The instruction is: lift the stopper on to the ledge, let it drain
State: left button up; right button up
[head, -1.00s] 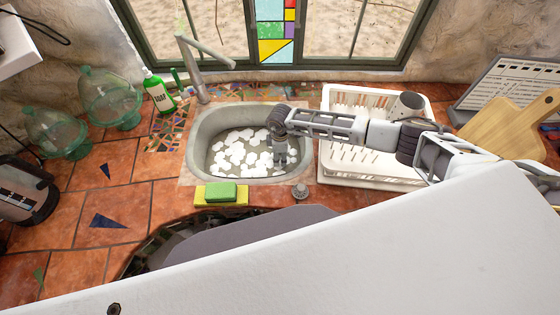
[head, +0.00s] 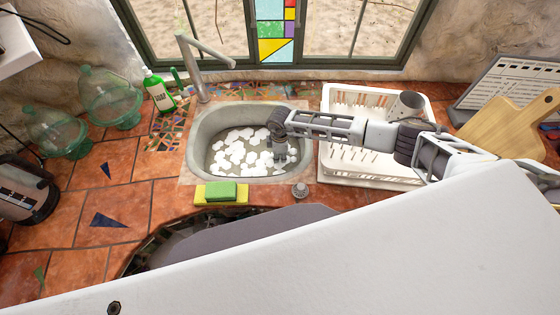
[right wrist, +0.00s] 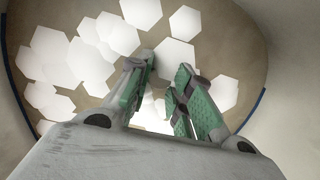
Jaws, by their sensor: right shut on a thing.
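The grey sink basin (head: 196,140) holds water with white foam patches (head: 240,150). My right gripper (head: 283,160) reaches down into its right side, fingers low among the foam. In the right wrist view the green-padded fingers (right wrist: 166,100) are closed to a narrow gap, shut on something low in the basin. I take it to be the stopper, but it is hidden by the fingers and foam. The ledge is the tiled strip (head: 268,187) in front of the basin. My left gripper is not in view.
A green and yellow sponge (head: 221,193) and a small round metal piece (head: 300,190) sit on the front ledge. The faucet (head: 200,70) rises behind the basin. A white dish rack (head: 372,165) with a grey cup (head: 408,105) stands to the right.

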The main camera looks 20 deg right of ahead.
aim_at(280, 157)
jog(key=shift+r, duration=0.15)
grip_shut()
jog(key=shift+r, duration=0.2)
notch_tip(280, 157, up, 9)
jog(key=b, duration=0.1)
jog(key=shift+r, duration=0.2)
jog(key=shift+f+b, duration=0.2)
jog(key=shift+b, duration=0.1)
dwell(0.3)
